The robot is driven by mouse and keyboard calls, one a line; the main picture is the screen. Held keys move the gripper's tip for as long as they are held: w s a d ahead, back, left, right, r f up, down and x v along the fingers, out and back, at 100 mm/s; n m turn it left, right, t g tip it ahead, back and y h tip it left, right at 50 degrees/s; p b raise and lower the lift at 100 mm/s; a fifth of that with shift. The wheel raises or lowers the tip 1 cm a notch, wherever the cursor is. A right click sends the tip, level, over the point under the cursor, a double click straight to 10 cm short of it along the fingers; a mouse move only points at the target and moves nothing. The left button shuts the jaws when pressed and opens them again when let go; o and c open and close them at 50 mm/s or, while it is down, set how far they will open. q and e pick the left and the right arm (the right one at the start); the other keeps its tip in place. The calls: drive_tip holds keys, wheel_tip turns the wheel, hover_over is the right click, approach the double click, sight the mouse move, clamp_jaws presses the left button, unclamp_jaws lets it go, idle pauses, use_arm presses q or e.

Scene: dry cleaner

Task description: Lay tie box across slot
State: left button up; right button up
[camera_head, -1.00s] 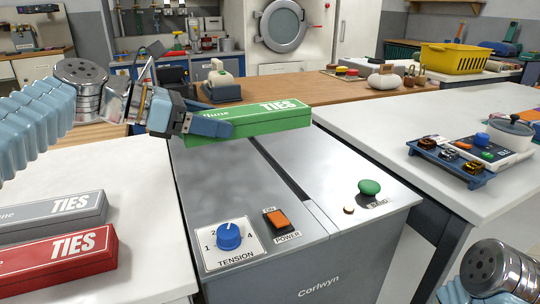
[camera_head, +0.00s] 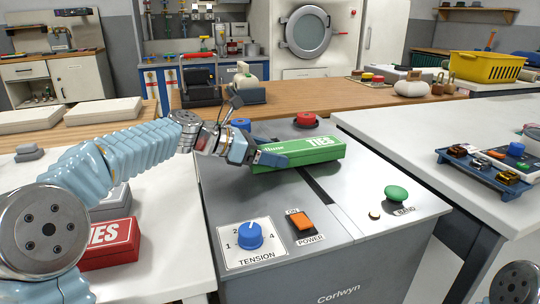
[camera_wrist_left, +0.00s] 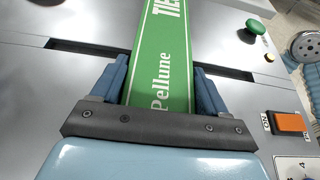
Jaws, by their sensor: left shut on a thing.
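The green tie box (camera_head: 300,153) is in my left gripper (camera_head: 270,157), which is shut on its left end. The box lies crosswise over the dark slot (camera_head: 315,185) in the grey machine top (camera_head: 232,190). In the left wrist view the green box (camera_wrist_left: 163,60) runs between both fingers of the left gripper (camera_wrist_left: 163,90), and the slot (camera_wrist_left: 80,47) shows on both sides of it. The box looks level and low over the top; I cannot tell whether it touches. My right gripper is not in view.
The machine has a blue tension knob (camera_head: 250,235), an orange power switch (camera_head: 301,221) and a green button (camera_head: 396,193) at its front. A red tie box (camera_head: 112,243) lies on the left table, partly behind my arm. A blue tray (camera_head: 478,168) is at right.

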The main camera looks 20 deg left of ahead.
use_arm(q)
drive_tip(key=shift+f, duration=0.55)
drive_tip(key=o, duration=1.1)
drive_tip(key=shift+r, duration=0.35)
drive_tip(key=v, duration=1.1)
drive_tip(key=shift+r+p, duration=0.3)
drive_tip(key=shift+s+a+r, duration=0.15)
drive_tip(key=shift+s+a, duration=0.15)
drive_tip(key=shift+a, duration=0.1)
